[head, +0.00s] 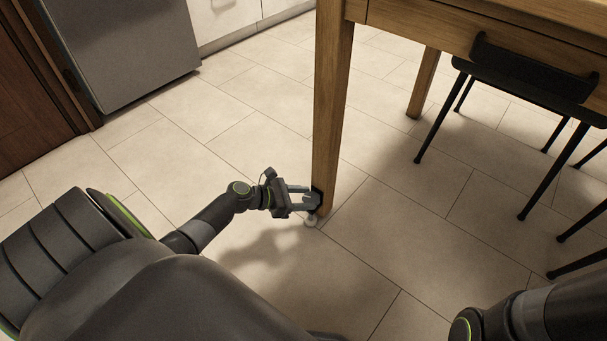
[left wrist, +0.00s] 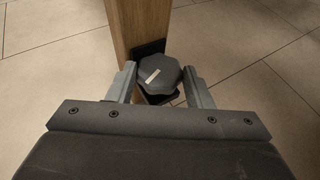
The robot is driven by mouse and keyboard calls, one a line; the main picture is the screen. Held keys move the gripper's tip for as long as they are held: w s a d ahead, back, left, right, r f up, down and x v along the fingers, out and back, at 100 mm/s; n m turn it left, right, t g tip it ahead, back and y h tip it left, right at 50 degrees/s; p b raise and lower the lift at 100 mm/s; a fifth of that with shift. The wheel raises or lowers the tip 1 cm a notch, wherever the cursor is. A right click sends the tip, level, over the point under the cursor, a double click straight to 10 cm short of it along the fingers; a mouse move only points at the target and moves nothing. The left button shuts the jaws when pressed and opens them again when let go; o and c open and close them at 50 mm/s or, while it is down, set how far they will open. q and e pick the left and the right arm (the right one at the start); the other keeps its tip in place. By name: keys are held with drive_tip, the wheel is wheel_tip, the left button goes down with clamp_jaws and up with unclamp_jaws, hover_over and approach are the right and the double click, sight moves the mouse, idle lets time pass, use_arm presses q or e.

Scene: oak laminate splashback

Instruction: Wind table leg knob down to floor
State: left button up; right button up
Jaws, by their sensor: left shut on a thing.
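The wooden table leg (head: 328,110) stands upright in the middle of the head view, with a pale foot (head: 311,221) at its bottom by the floor. It also shows at the top of the left wrist view (left wrist: 143,25). A dark grey, many-sided knob (left wrist: 159,75) with a pale stripe sits at a black bracket (left wrist: 150,47) low on the leg. My left gripper (head: 307,197) is shut on the knob, one finger on each side, also in the left wrist view (left wrist: 168,88). My right arm shows at the lower right; its gripper is out of the frame.
A grey appliance (head: 125,50) stands at the upper left. The tiled floor (head: 215,130) left of the leg is clear.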

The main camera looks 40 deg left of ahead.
use_arm(q)
drive_tip(key=shift+w+r, duration=0.15)
drive_tip(key=shift+r, duration=0.1)
drive_tip(key=o, duration=1)
drive_tip(key=shift+r, duration=0.1)
drive_tip(key=shift+c, duration=0.2)
drive_tip(key=shift+o, duration=0.2)
drive_tip(key=shift+f, duration=0.2)
drive_tip(key=shift+s, duration=0.2)
